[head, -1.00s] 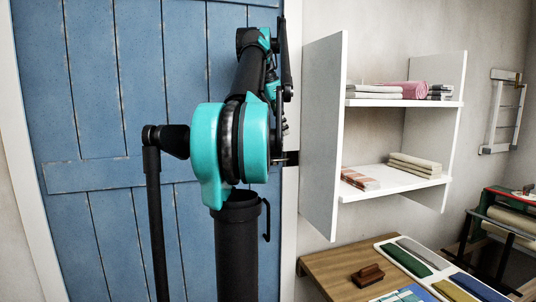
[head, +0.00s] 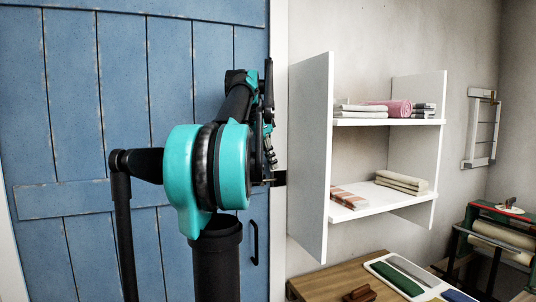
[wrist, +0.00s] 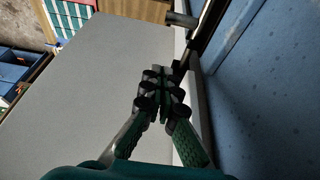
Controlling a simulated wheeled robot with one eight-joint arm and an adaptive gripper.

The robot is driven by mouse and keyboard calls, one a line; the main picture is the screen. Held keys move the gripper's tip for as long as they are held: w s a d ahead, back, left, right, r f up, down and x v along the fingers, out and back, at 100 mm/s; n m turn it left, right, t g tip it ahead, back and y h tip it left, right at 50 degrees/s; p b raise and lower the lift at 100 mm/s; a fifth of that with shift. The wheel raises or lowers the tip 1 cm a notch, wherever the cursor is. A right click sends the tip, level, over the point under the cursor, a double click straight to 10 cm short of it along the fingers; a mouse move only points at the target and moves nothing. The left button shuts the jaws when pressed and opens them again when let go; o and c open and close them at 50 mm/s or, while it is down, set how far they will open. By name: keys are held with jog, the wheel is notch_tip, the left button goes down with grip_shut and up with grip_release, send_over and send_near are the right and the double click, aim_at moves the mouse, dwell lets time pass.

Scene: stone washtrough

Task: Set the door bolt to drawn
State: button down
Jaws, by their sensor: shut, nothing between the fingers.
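The blue plank door (head: 75,130) fills the left of the head view. At its right edge a small dark fitting (head: 280,178), apparently part of the door bolt, shows just right of my arm. The rest of the bolt is mostly hidden, so I cannot tell its position. My gripper (head: 270,160) points downward close to this fitting; contact cannot be told. In the wrist view my gripper (wrist: 160,80) is shut and empty, with the blue door (wrist: 265,85) to its right. Dark metal parts (wrist: 205,30) lie beyond the fingertips.
A black pull handle (head: 254,242) is on the door below. A white shelf unit with folded cloths has its side panel (head: 310,155) close right of the door frame; the panel (wrist: 95,90) also fills the wrist view's left. A wooden table (head: 340,275) stands below.

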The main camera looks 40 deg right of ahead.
aim_at(266, 176)
jog(key=x, duration=0.3)
jog(key=shift+f, duration=0.25)
jog(key=shift+w+a+f, duration=0.25)
jog(key=shift+a+f, duration=0.25)
jog(key=shift+a, duration=0.35)
jog(key=shift+w+a+f, duration=0.1)
jog(key=shift+w+a, duration=0.05)
jog(key=shift+a, duration=0.25)
jog(key=shift+w+a+f, duration=0.1)
jog(key=shift+a, duration=0.35)
jog(key=shift+w+a, duration=0.25)
jog(key=shift+a, duration=0.55)
jog(key=shift+w+a, duration=0.3)
jog(key=shift+a, duration=0.5)
jog(key=shift+w+a, duration=0.25)
jog(key=shift+a, duration=0.55)
